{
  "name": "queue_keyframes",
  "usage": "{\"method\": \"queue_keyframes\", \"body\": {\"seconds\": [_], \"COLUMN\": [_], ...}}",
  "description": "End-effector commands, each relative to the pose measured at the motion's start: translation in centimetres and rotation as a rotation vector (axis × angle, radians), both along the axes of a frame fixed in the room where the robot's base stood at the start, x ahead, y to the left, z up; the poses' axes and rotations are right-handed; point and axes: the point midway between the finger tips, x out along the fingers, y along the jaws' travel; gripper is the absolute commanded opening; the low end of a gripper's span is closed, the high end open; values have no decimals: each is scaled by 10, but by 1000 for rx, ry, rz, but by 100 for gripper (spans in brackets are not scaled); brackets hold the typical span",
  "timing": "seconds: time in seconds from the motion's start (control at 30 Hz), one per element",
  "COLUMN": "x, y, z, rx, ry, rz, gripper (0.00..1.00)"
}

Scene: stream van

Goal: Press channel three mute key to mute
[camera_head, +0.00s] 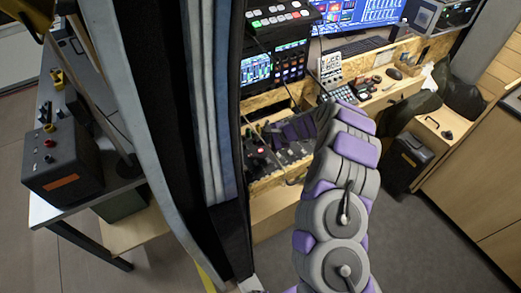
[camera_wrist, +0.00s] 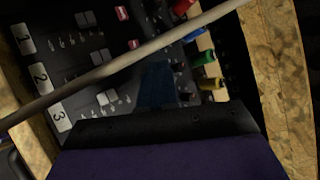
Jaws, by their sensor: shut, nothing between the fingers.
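The mixer panel (camera_wrist: 75,75) fills much of the wrist view, turned sideways, with white number labels for channels one, two and three (camera_wrist: 61,116) at its left. Channel three's row has small switches and a pale key pair (camera_wrist: 107,97). Red keys show in the rows of channels one (camera_wrist: 122,13) and two (camera_wrist: 133,43). The matching spot in row three is covered by a dark bluish finger shape, so I cannot see that mute key or tell contact. My gripper (camera_wrist: 157,85) is shut and empty, over the panel. In the head view, my arm partly hides the mixer (camera_head: 262,158).
A pale cable (camera_wrist: 130,64) crosses the wrist view in front of the panel. Coloured plugs (camera_wrist: 205,57) line the panel's right side. Chipboard walls (camera_wrist: 285,70) flank it. In the head view, a door frame (camera_head: 165,100) stands close left and a video switcher (camera_head: 280,15) sits above.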

Motion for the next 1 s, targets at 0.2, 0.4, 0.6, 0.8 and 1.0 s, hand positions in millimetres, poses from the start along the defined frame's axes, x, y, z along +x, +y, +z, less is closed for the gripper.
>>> {"method": "queue_keyframes", "body": {"seconds": [0.2, 0.4, 0.6, 0.8, 1.0], "x": [0, 0, 0, 0, -1], "y": [0, -1, 0, 0, 0], "z": [24, 40, 40, 40, 42], "rx": [1, 1, 0, 0, 1], "ry": [-1, -1, 1, 1, -1], "rz": [-1, -1, -1, -1, 3], "gripper": [0, 0, 0, 0, 0]}}
